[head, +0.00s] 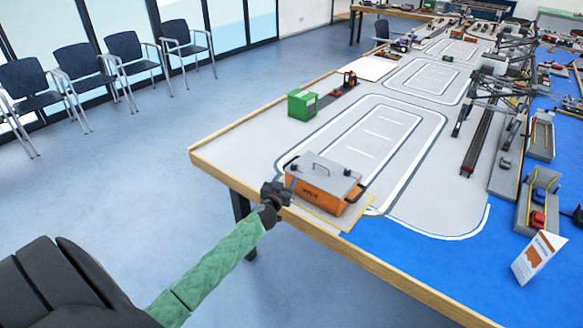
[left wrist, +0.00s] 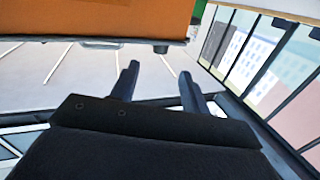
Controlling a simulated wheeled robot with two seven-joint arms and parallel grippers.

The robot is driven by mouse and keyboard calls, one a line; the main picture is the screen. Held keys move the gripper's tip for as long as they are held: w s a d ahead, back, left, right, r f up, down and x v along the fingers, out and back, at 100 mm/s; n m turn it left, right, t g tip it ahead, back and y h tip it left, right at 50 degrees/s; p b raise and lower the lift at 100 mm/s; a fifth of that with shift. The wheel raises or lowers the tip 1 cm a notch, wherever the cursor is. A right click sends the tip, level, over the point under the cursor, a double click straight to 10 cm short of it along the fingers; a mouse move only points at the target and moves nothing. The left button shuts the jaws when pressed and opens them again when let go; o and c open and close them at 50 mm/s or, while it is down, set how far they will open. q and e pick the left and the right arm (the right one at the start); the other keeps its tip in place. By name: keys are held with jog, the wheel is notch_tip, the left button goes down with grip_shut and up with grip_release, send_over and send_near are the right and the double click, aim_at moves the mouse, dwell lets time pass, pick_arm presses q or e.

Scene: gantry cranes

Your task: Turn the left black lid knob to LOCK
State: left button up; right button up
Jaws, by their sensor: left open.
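The orange box (head: 318,196) with a grey lid (head: 326,173) stands on the near edge of the table. A dark handle arches over the lid. My left gripper (head: 281,189) is at the box's left end, close to the lid's corner. In the left wrist view my left gripper (left wrist: 159,72) is open, its two dark fingers apart with nothing between them. The orange box (left wrist: 90,18) fills the top of that view, with a small black knob (left wrist: 161,47) at the grey edge, in line with the gap between the fingers. LOCK marking cannot be read. My right gripper is not in view.
The box stands on a yellow-edged pad (head: 365,207) on the table (head: 237,148). A green container (head: 302,104) stands farther back. A white sign (head: 538,257) and crane models (head: 490,105) are at the right. Floor at the left is clear, with chairs (head: 125,55) beyond.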

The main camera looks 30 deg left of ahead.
aim_at(293, 167)
pick_arm(q)
jog(key=shift+n, duration=0.4)
jog(key=shift+p+x, duration=1.3)
jog(key=shift+x, duration=2.6)
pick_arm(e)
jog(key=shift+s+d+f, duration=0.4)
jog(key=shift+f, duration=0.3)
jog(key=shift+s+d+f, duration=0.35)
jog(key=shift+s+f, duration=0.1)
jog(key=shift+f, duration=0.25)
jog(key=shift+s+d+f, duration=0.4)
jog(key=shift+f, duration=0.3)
pick_arm(q)
jog(key=shift+f, duration=0.1)
jog(key=c, duration=1)
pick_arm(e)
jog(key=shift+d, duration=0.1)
